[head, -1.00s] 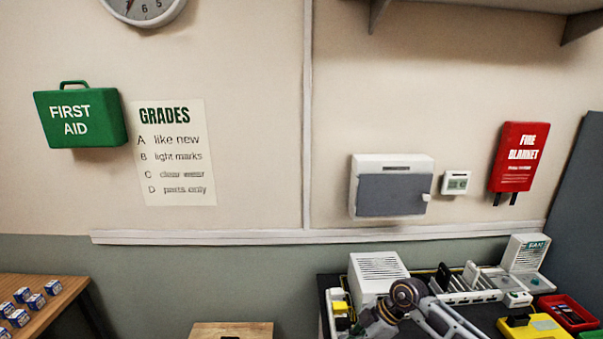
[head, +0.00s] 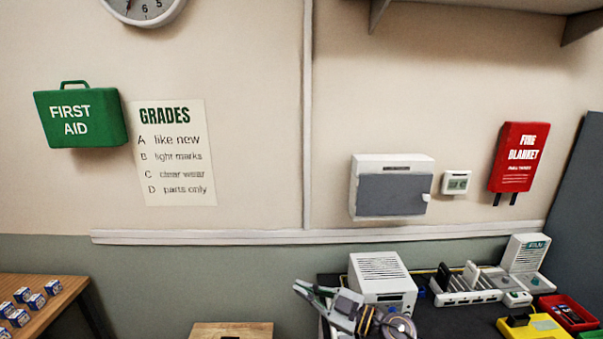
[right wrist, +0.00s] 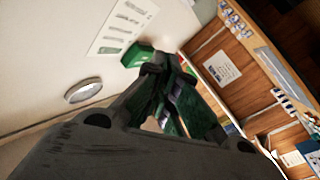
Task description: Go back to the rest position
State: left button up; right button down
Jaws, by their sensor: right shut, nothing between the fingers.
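My right gripper (head: 303,290) is at the bottom middle of the head view, beside the left end of the dark worktop (head: 440,318). It is shut and empty, with its fingers pointing left. In the right wrist view its dark fingers (right wrist: 165,70) reach up the middle, with nothing held. My left gripper is not in view.
A white vented box (head: 380,270) stands just right of my right gripper. A slotted phone rack (head: 465,296), a red tray (head: 550,305) and a yellow item (head: 535,328) lie further right. A wooden table (head: 50,310) with small boxes is at left. A wooden top (head: 230,330) shows at the bottom.

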jog(key=w+d+r+m+t+h, duration=0.2)
jog(key=w+d+m+t+h, duration=0.1)
jog(key=d+m+t+h, duration=0.85)
jog(key=s+d+f+m+g+h, duration=0.6)
jog(key=d+f+g+h, duration=0.1)
jog(key=d+f, duration=0.35)
jog(key=s+f+n+g+y, duration=0.1)
jog(key=s+f+g, duration=0.45)
jog(key=s, duration=0.45)
jog(key=s+f+n+g+y, duration=0.1)
jog(key=s+f+g, duration=0.45)
jog(key=s, duration=0.45)
notch_tip(320, 180, down, 34)
jog(key=s, duration=0.2)
jog(key=s+d+f+g, duration=0.1)
jog(key=s+f, duration=0.9)
jog(key=s, duration=0.1)
jog(key=s+d+f+b, duration=0.1)
jog(key=s+d+f, duration=0.1)
jog(key=s+f, duration=0.8)
jog(key=shift+s+d+f+g, duration=0.25)
jog(key=shift+s+f+g, duration=0.15)
jog(key=shift+s, duration=0.45)
